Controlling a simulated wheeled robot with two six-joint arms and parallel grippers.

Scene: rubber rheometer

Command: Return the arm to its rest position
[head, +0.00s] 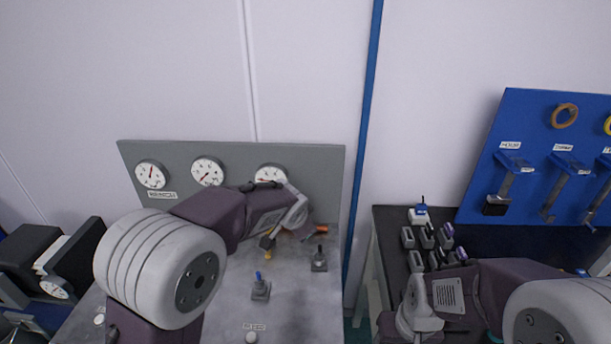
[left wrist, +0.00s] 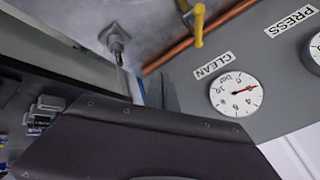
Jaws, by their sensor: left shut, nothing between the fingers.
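My left arm comes in from the left in the head view and is folded over the bench panel. The left wrist view shows my purple arm link close up, but no fingers. My right arm reaches in at the lower right, beside the dark table. Its white wrist shows, but its fingers do not.
The grey bench (head: 300,290) carries a blue-handled valve (head: 260,287) and another valve (head: 319,260). A gauge labelled CLEAN (left wrist: 235,93) and a yellow handle (left wrist: 198,25) are near the left wrist. Small grey blocks (head: 427,238) and a blue tool board (head: 530,125) are at right.

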